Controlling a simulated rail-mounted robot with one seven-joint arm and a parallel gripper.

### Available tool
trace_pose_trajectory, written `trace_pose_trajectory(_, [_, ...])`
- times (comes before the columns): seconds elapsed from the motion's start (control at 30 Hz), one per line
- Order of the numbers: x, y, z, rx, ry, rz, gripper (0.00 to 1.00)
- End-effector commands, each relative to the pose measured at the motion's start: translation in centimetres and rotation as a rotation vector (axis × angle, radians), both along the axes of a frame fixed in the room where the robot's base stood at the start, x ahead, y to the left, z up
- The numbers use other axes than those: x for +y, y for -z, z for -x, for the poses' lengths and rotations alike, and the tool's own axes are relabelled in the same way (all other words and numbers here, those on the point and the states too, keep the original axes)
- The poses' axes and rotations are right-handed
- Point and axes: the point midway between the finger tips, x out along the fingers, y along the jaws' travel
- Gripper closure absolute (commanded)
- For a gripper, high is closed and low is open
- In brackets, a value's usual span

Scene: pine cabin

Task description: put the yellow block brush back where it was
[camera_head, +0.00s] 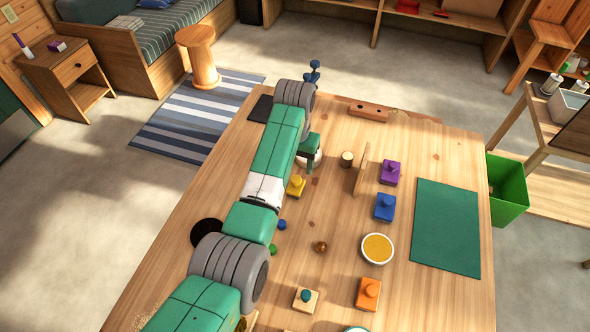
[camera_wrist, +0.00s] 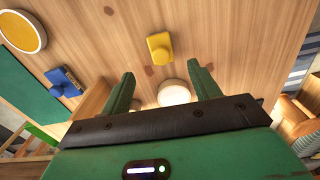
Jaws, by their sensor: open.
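The yellow block brush (camera_head: 296,185), a yellow block with a round knob, sits on the wooden table beside my forearm. It also shows in the wrist view (camera_wrist: 159,47), beyond my fingertips and apart from them. My gripper (camera_head: 311,166) is open above the table, a little farther back than the yellow brush. In the wrist view its two fingers (camera_wrist: 164,78) are spread with nothing held. A white round object (camera_wrist: 173,92) shows between and beyond the fingers; whether it is within reach of them I cannot tell. My arm hides part of the table.
Purple (camera_head: 390,172), blue (camera_head: 384,207) and orange (camera_head: 368,293) block brushes stand on the right. An upright wooden board (camera_head: 361,170), a jar (camera_head: 347,160), a yellow-filled bowl (camera_head: 377,248) and a brown ball (camera_head: 320,247) are nearby. The green mat (camera_head: 447,228) is bare.

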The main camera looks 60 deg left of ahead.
Motion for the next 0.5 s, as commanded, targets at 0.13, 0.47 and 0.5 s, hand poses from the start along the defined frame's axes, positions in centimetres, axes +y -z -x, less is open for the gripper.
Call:
trace_pose_trajectory(0.13, [0.01,-1.64,-0.03,-0.001,0.0,-0.001,0.38])
trace_pose_trajectory(0.47, [0.0,-1.79,-0.02,0.0,0.001,0.0,0.38])
trace_pose_trajectory(0.5, [0.0,-1.79,-0.02,0.0,0.001,0.0,0.38])
